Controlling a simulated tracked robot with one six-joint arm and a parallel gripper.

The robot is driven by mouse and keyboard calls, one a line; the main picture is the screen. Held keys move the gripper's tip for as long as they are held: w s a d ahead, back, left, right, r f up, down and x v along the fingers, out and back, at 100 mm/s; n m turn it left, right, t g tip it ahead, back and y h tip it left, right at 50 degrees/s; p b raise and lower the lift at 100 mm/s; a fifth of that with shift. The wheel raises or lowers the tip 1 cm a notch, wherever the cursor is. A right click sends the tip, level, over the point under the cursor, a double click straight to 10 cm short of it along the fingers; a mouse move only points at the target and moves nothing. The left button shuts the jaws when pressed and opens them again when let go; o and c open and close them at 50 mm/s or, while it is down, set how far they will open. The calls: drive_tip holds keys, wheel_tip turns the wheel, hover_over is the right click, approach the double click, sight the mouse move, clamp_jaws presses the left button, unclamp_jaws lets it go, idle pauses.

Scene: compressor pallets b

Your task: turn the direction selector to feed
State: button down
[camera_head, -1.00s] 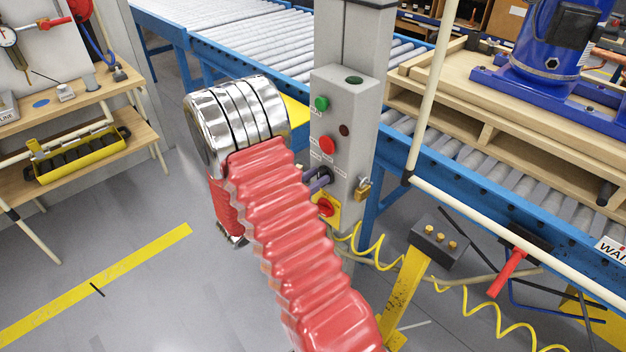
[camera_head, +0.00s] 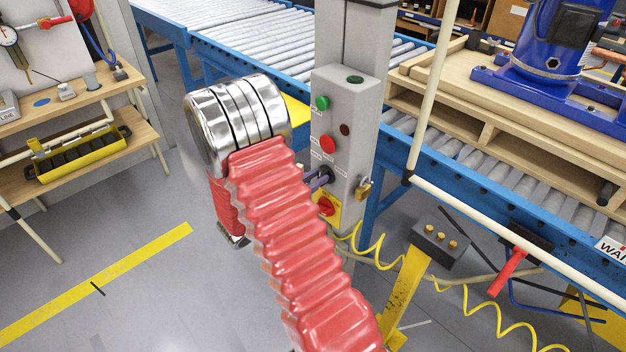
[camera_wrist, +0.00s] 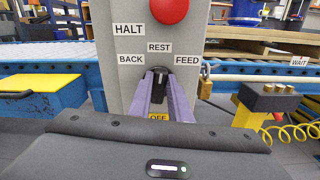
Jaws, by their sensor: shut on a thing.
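The direction selector is a black knob (camera_wrist: 158,84) on the grey control box, below the REST label (camera_wrist: 159,48) and between the BACK (camera_wrist: 131,59) and FEED (camera_wrist: 187,60) labels. Its light pointer mark is at the top and points roughly up towards REST. My gripper (camera_wrist: 161,82) has its purple fingers on either side of the knob and is shut on it. In the head view the fingers (camera_head: 317,180) reach the box from the left, and the selector (camera_head: 327,174) is partly hidden by them.
The control box (camera_head: 342,120) also carries a green button (camera_head: 321,103), a red button (camera_head: 327,145), a red rotary switch (camera_head: 326,206) on a yellow plate and a brass padlock (camera_head: 363,187). A blue roller conveyor (camera_head: 400,165) runs behind. Open floor lies left.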

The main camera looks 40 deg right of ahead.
drive_tip(key=shift+s+d+f+m, duration=0.1)
drive_tip(key=shift+s+m, duration=0.05)
drive_tip(key=shift+m, duration=1.1)
drive_tip(key=shift+s+a+f+m, duration=0.1)
drive_tip(key=shift+s+m, duration=0.05)
drive_tip(key=shift+m, duration=1.15)
drive_tip(key=shift+s+d+m, duration=0.1)
drive_tip(key=shift+s+m, duration=0.05)
drive_tip(key=shift+m, duration=1.1)
drive_tip(key=c, duration=1.6)
unclamp_jaws()
drive_tip(key=shift+c, duration=0.2)
drive_tip(key=a, duration=1.4)
drive_tip(key=shift+s, duration=0.15)
